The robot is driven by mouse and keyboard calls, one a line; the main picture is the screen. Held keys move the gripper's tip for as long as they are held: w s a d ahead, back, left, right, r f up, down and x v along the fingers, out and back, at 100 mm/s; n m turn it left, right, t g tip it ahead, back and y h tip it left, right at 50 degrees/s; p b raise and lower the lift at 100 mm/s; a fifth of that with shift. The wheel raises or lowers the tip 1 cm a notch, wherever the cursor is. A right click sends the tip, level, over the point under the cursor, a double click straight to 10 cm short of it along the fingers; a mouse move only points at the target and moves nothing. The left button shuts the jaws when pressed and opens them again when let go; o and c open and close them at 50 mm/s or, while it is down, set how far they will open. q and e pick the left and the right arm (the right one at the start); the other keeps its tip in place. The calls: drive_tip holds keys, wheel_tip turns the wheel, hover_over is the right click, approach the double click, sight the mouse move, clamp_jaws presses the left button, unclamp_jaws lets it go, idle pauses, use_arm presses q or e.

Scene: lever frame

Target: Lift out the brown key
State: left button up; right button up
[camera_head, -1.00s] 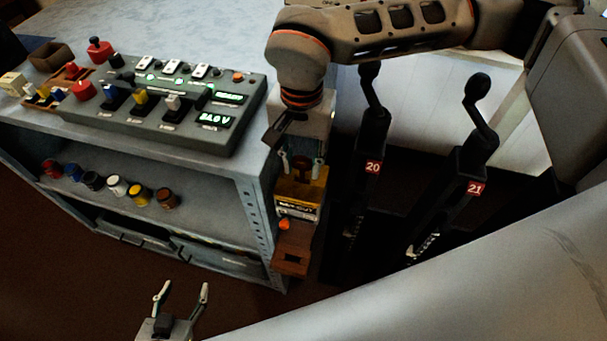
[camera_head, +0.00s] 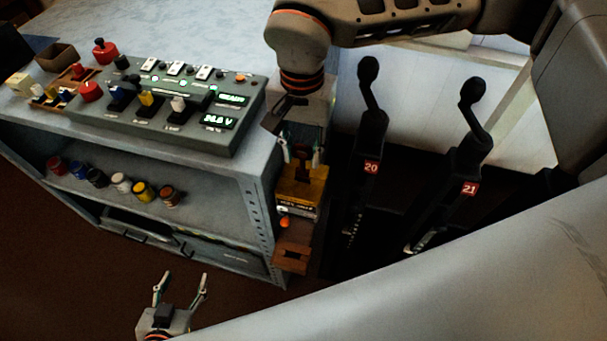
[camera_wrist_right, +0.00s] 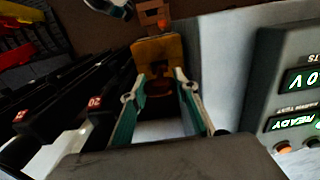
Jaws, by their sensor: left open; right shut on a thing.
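The brown key (camera_head: 302,168) stands above the yellow lock box (camera_head: 301,192) at the right end of the bench. In the right wrist view the key (camera_wrist_right: 159,88) shows between the fingertips, with the yellow box (camera_wrist_right: 158,50) just beyond. My right gripper (camera_head: 300,157) is shut on the key from above. The key's lower end meets the top of the yellow box; I cannot tell how much of it is inside. My left gripper (camera_head: 181,285) is open and empty, low in front of the shelves.
A grey control panel (camera_head: 225,135) with switches and lit displays sits on the bench. Levers 20 (camera_head: 370,130) and 21 (camera_head: 466,150) stand to the right of the lock box. A brown bracket (camera_head: 293,257) is below the box. Jars (camera_head: 122,184) line the shelf.

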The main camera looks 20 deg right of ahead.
drive_tip(key=shift+r, duration=0.1)
drive_tip(key=s+a+r+p, duration=0.2)
drive_tip(key=s+r, duration=0.1)
drive_tip(key=r, duration=0.1)
drive_tip(key=shift+s+a+r, duration=0.3)
drive_tip(key=shift+s+r, duration=0.05)
drive_tip(key=shift+r, duration=0.05)
